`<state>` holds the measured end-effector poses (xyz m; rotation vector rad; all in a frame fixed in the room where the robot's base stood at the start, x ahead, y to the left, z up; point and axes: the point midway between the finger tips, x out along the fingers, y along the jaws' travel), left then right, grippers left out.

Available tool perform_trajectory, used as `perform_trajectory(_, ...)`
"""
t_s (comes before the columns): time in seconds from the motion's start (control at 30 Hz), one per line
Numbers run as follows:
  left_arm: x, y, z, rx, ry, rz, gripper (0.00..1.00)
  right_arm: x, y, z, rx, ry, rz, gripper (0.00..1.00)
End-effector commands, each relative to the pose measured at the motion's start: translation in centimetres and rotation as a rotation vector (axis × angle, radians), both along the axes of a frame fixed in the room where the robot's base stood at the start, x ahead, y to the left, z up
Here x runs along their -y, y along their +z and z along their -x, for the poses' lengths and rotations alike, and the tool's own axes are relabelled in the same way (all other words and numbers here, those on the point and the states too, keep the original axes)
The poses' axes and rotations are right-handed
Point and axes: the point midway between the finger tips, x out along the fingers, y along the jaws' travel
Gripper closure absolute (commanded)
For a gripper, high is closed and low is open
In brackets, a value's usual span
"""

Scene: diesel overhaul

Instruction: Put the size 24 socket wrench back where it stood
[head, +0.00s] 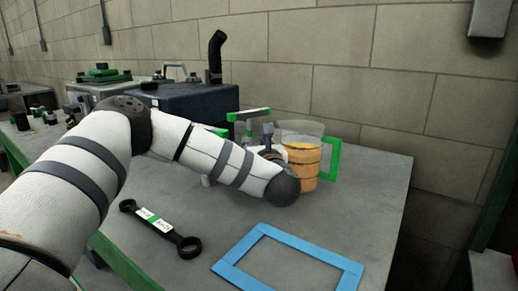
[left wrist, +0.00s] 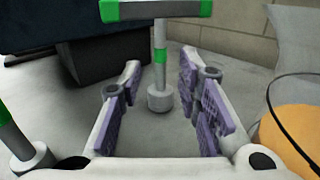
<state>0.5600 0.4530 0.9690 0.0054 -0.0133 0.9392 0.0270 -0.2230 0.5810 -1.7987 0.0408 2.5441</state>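A T-handled socket wrench with a green-ended bar and a grey socket foot stands upright on the table; its bar shows in the head view (head: 248,114) and its shaft and foot in the left wrist view (left wrist: 160,98). My left gripper (left wrist: 160,65) is open, with a purple-padded finger on each side of the shaft and gaps on both sides. In the head view my left arm hides most of this gripper. A second similar wrench (left wrist: 30,155) stands at the left of the wrist view, partly cut off. I cannot read any size. My right gripper is not in view.
An orange container (head: 303,160) with a clear rim stands right beside my left wrist, a green frame (head: 334,158) behind it. A dark blue block (head: 190,103) stands at the back. A ring spanner (head: 160,228) and a blue frame (head: 232,271) lie in front. The table's right side is clear.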

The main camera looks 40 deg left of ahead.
Motion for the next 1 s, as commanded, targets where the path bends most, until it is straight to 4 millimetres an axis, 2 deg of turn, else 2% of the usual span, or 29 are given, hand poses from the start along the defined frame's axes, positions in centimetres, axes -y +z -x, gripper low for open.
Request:
perform_trajectory(0.1, 2.1, -0.1, 1.3, -0.001, -0.005, 0.001, 0.69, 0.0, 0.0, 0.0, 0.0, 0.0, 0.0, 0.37)
perform_trajectory(0.33, 4.4, -0.2, 3.1, -0.001, -0.001, 0.002, 0.69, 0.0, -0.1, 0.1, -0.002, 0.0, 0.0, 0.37)
perform_trajectory(1.0, 4.7, -0.1, 3.4, 0.0, 0.0, 0.0, 0.69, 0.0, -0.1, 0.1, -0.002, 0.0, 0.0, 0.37)
